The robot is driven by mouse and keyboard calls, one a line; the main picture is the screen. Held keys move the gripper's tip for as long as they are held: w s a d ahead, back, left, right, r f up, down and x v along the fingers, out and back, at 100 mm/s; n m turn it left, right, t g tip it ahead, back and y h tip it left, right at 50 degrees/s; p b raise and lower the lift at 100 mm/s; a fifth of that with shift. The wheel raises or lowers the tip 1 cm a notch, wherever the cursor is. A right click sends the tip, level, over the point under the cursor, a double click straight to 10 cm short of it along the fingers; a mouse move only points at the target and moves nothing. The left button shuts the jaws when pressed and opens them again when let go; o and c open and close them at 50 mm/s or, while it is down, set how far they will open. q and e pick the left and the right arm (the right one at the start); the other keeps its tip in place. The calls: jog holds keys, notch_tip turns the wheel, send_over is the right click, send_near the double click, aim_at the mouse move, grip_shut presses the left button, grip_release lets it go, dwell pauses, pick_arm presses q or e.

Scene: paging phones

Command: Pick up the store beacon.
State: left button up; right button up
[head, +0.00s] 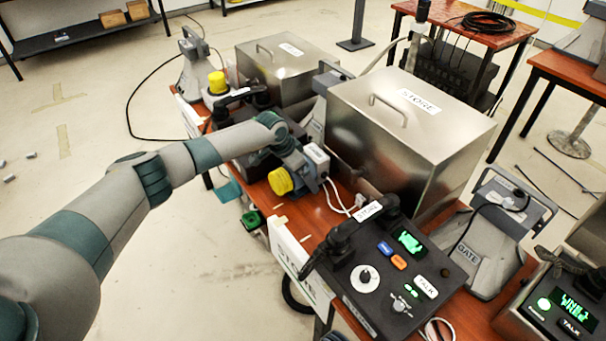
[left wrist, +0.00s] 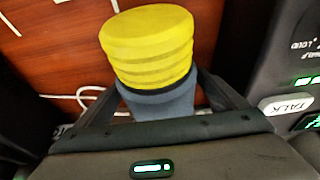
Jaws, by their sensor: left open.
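The store beacon, with a ribbed yellow cap (head: 280,181) and a blue-grey body, is on the brown table beside the STORE phone in the head view. In the left wrist view the yellow cap (left wrist: 147,45) points away from the palm, and the grey body (left wrist: 160,103) stands between the fingers. My left gripper (left wrist: 158,92) is open, with one finger on each side of the body; I cannot tell whether either touches it. In the head view my left wrist hides part of the beacon. My right gripper is not in view.
The STORE phone console (head: 385,275) with its handset is close in front. A large steel STORE box (head: 400,140) stands behind. Another yellow-capped beacon (head: 217,82) is farther back. A white cable (head: 340,205) lies nearby. The GATE stand (head: 490,235) is at the right.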

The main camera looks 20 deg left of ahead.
pick_arm(q)
jog(key=c, duration=1.9)
jog(key=shift+w+r, duration=0.1)
jog(key=shift+r, duration=0.05)
jog(key=shift+r, duration=0.1)
